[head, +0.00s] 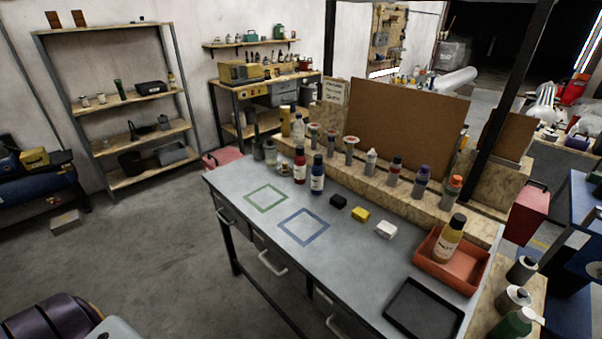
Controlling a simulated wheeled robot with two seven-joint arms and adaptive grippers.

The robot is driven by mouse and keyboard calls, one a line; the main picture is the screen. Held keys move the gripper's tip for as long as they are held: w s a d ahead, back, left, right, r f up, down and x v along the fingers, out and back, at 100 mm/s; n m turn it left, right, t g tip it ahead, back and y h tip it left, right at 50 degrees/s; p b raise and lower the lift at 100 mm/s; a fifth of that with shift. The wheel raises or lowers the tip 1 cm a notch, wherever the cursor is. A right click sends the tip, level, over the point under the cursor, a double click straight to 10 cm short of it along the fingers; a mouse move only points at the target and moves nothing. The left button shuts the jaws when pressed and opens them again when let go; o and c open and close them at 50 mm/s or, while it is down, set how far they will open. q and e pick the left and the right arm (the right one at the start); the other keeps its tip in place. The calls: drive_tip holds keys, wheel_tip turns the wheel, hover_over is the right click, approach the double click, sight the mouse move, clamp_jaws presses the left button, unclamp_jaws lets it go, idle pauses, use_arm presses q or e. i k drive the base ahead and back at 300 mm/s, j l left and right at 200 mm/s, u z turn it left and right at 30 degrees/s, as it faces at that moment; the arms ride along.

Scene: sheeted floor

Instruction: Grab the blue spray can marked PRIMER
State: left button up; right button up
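A blue can (317,178) with a dark cap and a pale label stands upright on the grey workbench (365,265), behind the blue square outline (302,227). Its label is too small to read, so I cannot tell whether it says PRIMER. A similar red can (300,167) stands upright just left of it. A yellow-orange can (448,240) with a black cap stands in the red tray (431,272) at the right. Neither of my grippers is in view.
A green square outline (266,198) is on the bench. Black (338,202), yellow (360,215) and white (386,230) blocks lie right of the blue can. Several small bottles line the raised ledge behind. A black tray (423,308) lies at the front right. The bench's front middle is clear.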

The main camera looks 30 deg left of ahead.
sight(317, 174)
drive_tip(key=i+j+z, duration=0.2)
drive_tip(key=j, duration=0.95)
drive_tip(key=k+j+z, duration=0.2)
drive_tip(key=j, duration=0.9)
drive_tip(key=j+z, duration=0.2)
drive_tip(key=j, duration=1)
